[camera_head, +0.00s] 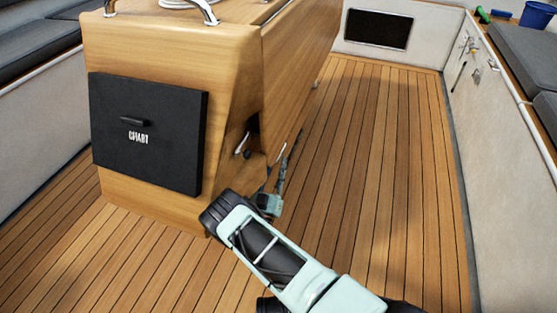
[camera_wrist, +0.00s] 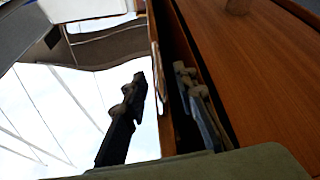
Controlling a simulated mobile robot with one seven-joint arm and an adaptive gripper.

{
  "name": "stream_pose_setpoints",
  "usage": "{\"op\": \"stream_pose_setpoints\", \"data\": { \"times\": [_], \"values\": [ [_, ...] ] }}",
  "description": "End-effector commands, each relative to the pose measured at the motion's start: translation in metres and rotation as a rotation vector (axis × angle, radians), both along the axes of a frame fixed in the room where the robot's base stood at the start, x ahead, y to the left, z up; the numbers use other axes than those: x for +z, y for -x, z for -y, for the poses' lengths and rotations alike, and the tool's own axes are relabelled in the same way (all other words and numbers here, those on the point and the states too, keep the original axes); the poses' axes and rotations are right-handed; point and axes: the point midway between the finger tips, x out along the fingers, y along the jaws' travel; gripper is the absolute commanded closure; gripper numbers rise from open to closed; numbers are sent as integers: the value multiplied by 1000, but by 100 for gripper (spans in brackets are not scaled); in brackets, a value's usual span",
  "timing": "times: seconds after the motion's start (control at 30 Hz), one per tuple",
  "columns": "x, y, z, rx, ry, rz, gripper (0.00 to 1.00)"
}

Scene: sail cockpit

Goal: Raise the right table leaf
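The right table leaf (camera_head: 300,75) is a wooden panel hanging down along the right side of the cockpit table (camera_head: 180,45). My gripper (camera_head: 271,146) is low at the leaf's near end, with its fingers pointing up. In the wrist view, my gripper (camera_wrist: 160,76) has its fingers spread. The leaf's edge (camera_wrist: 164,100) runs between them. One finger is outside the leaf, and the other is in the dark gap between leaf and table body (camera_wrist: 255,70). I see a space beside the outer finger; contact on the inner side cannot be told.
A black CHART box front (camera_head: 150,135) is on the table's near end. A metal rail (camera_head: 205,10) tops the table. The plank floor (camera_head: 385,170) to the right is clear up to the bench wall (camera_head: 500,150). A blue bucket (camera_head: 537,14) sits on the bench.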

Motion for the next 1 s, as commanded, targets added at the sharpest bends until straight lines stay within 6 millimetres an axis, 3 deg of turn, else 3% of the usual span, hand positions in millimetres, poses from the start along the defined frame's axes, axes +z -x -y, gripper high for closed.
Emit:
{"op": "stream_pose_setpoints", "data": {
  "times": [0.2,0.53,0.77,1.0],
  "values": [
    [8,-22,6,-1,-2,1,74],
    [11,-25,7,-1,-1,-1,74],
    [10,-25,7,-1,-1,-1,98],
    [10,-25,7,-1,-1,-1,100]
  ]
}}
